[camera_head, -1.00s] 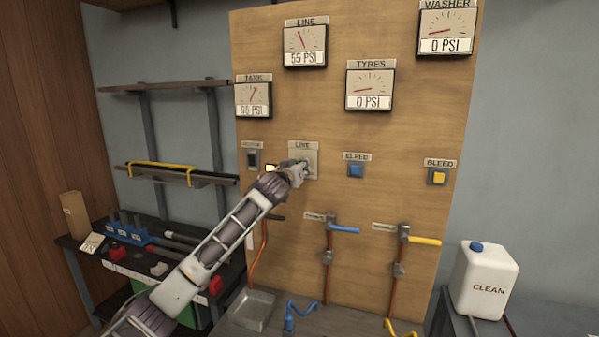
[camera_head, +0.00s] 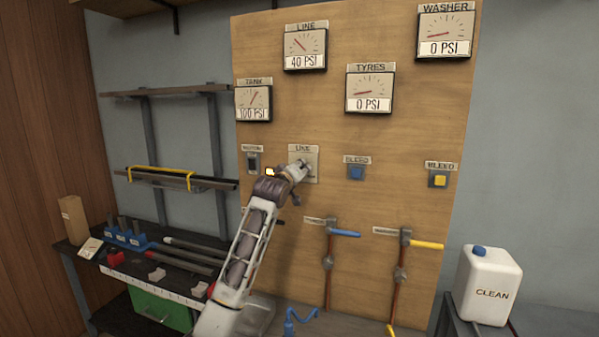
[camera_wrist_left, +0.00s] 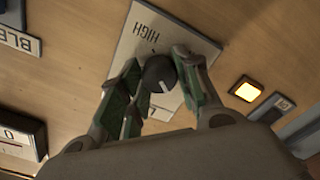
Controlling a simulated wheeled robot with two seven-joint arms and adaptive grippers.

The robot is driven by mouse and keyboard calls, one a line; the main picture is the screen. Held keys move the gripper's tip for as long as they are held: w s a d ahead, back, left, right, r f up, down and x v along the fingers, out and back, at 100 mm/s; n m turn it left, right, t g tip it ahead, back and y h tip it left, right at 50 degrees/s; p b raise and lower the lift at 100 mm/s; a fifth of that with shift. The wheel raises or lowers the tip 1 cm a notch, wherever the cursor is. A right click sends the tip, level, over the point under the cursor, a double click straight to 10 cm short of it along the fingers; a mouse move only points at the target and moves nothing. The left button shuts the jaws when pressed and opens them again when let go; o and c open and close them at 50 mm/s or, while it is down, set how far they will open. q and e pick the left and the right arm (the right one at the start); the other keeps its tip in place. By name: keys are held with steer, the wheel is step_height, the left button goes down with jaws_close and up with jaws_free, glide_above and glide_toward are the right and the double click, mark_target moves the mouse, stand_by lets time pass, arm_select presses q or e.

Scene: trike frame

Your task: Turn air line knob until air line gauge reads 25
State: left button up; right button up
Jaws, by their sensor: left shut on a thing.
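The air line gauge (camera_head: 305,46) is at the top of the wooden panel in the head view and reads 40 PSI. The air line knob's plate (camera_head: 310,155), labelled LINE, is below it. My left gripper (camera_head: 303,166) is at this plate and hides most of the knob. In the left wrist view, the round dark knob (camera_wrist_left: 159,73) with a pale mark sits between the fingers of my left gripper (camera_wrist_left: 160,85), which is shut on it. The plate (camera_wrist_left: 140,45) there shows the word HIGH. My right gripper is not in view.
The tank gauge (camera_head: 254,101) reads about 100 PSI; the tyres gauge (camera_head: 369,89) and washer gauge (camera_head: 445,32) read 0 PSI. A lit switch (camera_wrist_left: 246,90) is beside the gripper.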

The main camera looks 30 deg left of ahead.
arm_select(q)
steer(key=n+p, duration=0.1)
steer(key=n, duration=0.3)
steer(key=shift+n, duration=0.4)
steer(key=shift+f+n, duration=0.1)
steer(key=shift+n, duration=0.2)
stand_by(0.3)
steer(key=o, duration=1)
steer(key=shift+a, duration=0.1)
steer(key=shift+o, duration=0.2)
